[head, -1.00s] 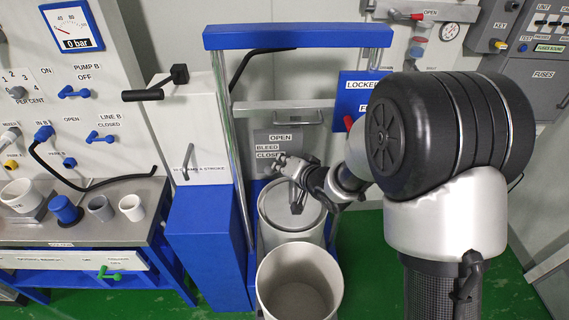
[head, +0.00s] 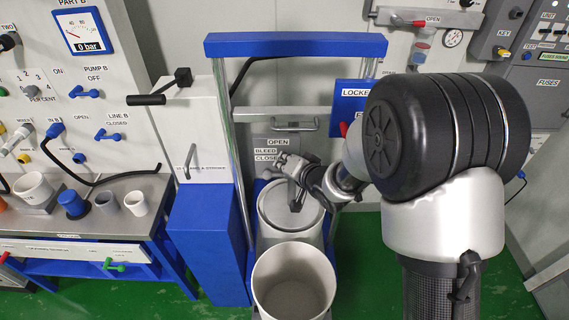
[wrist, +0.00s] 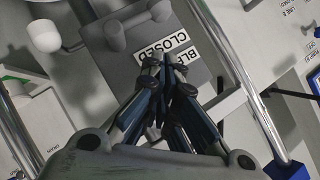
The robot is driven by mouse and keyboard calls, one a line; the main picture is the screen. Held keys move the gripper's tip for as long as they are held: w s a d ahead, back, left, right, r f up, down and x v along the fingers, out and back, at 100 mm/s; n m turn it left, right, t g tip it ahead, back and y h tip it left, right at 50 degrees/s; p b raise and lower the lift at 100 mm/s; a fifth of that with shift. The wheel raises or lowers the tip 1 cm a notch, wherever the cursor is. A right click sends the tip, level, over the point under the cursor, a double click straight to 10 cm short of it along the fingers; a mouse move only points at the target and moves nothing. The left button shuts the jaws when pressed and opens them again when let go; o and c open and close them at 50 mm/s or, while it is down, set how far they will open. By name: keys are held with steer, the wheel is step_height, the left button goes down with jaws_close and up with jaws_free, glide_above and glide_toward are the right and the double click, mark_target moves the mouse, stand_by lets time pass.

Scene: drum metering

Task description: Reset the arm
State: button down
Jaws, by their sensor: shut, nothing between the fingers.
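My gripper (head: 284,170) is folded in front of the blue-topped press frame in the head view, just above the rear drum. In the wrist view its dark fingers (wrist: 160,72) are closed together with nothing between them. Behind the fingertips is the grey bleed plate (wrist: 125,75) with its CLOSED label. In the head view that plate (head: 270,147) sits behind the gripper. I cannot tell whether the fingers touch it. My arm comes in from the right.
The rear drum (head: 312,230) and the open, empty-looking front drum (head: 292,283) stand on the floor. The frame's blue crossbar (head: 296,45) and chrome posts surround the gripper. A bench (head: 100,222) with cups is at left; green floor (head: 365,262) shows at right.

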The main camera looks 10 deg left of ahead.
steer(key=p+v, duration=0.1)
steer(key=v, duration=0.8)
steer(key=shift+s+r, duration=0.2)
steer(key=shift+s, duration=0.15)
steer(key=s+d+r+h+b, duration=0.1)
steer(key=s+d+r+h, duration=0.25)
steer(key=d, duration=0.55)
steer(key=s+d+r+h+b, duration=0.1)
steer(key=s+d+r+h, duration=0.25)
steer(key=d, duration=0.65)
steer(key=s+d+g, duration=0.2)
steer(key=s, duration=0.7)
steer(key=s+d+r+n+g+h+b, duration=0.1)
steer(key=s+d+g, duration=0.1)
steer(key=s, duration=0.8)
steer(key=shift+s+d+r+g, duration=0.15)
steer(key=shift+s+g, duration=0.15)
steer(key=shift+s, duration=0.05)
